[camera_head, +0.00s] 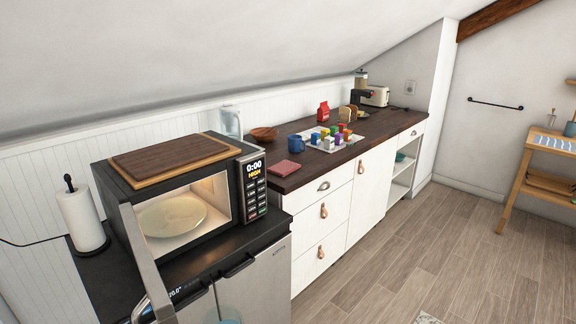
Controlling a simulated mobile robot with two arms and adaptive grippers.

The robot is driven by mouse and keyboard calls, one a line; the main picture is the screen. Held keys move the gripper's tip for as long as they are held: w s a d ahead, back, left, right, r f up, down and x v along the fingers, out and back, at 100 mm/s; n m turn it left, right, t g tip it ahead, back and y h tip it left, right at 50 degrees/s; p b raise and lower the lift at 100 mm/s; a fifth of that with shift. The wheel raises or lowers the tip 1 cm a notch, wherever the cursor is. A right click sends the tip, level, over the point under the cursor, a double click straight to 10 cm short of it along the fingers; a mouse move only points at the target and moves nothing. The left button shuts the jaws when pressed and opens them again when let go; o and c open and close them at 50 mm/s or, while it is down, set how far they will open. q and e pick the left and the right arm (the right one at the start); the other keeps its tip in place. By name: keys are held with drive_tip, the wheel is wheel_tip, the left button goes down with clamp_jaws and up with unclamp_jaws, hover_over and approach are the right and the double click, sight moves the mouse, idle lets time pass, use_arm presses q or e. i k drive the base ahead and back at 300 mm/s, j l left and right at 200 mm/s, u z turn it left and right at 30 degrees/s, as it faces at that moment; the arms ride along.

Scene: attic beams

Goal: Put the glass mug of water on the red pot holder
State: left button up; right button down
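The red pot holder (286,169) lies flat and bare on the dark wood counter, near its left end and just right of the microwave. A see-through shape with a pale blue round patch (228,319) is cut off by the bottom edge, in front of the steel appliance front; it looks like the glass mug of water, but too little shows to be sure. What holds or supports it is out of view. The microwave (246,225) is open, with a pale, empty plate (171,216) inside. Neither gripper can be made out.
The open microwave door (146,262) sticks out at the left. A blue mug (297,143), a wooden bowl (264,134) and a mat with colored blocks (332,137) stand beyond the pot holder. A paper towel roll (80,219) stands left. The floor (430,262) at right is mostly clear.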

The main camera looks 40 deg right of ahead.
sight(286, 168)
drive_tip(key=i+l, duration=0.1)
drive_tip(key=l, duration=0.3)
drive_tip(key=i+l, duration=0.1)
drive_tip(key=l, duration=0.25)
drive_tip(key=i+l, duration=0.1)
drive_tip(key=l, duration=0.3)
drive_tip(key=i+l, duration=0.1)
drive_tip(key=l, duration=0.3)
drive_tip(key=i+l, duration=0.1)
drive_tip(key=l, duration=0.25)
drive_tip(key=i+l, duration=0.85)
drive_tip(key=i, duration=0.3)
